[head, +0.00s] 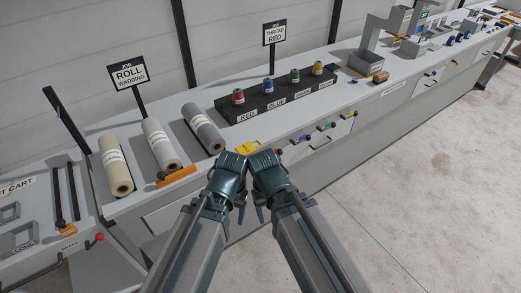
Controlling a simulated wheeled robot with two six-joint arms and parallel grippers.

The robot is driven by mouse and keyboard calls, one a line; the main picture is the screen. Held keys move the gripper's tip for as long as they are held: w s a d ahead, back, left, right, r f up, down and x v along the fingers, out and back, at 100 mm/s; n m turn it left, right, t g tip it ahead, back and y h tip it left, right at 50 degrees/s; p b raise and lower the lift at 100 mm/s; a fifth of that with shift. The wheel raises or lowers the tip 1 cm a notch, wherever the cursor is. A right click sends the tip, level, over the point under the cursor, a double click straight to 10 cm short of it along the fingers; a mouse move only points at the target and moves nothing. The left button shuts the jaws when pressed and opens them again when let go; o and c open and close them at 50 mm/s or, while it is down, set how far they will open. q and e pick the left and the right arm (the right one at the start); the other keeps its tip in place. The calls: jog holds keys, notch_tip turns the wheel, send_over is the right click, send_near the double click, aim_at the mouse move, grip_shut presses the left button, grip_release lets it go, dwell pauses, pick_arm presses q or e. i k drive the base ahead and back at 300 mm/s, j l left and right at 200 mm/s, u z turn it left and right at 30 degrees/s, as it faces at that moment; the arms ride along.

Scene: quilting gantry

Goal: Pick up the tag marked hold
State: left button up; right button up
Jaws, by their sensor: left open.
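No tag with a readable "hold" marking shows in the head view. A small yellow piece (248,147) lies at the bench's front edge just beyond my grippers; any lettering on it is too small to read. My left gripper (239,197) is open, in front of the bench edge and near the yellow piece. My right gripper (261,206) is close beside it, almost touching; its fingers are too small and dark to judge. Neither gripper visibly holds anything.
The long grey bench (285,143) carries wadding rolls (160,145), a dark thread rack (268,103) with coloured spools and a metal machine (370,62) farther right. Small coloured pieces (306,138) line its front. A cart (35,205) stands left. Floor at right is clear.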

aim_at(246, 148)
jog(key=i+j+z, duration=0.1)
jog(key=i, duration=0.35)
jog(key=i+j+z, duration=0.1)
jog(key=i+j, duration=0.15)
jog(key=i, duration=0.2)
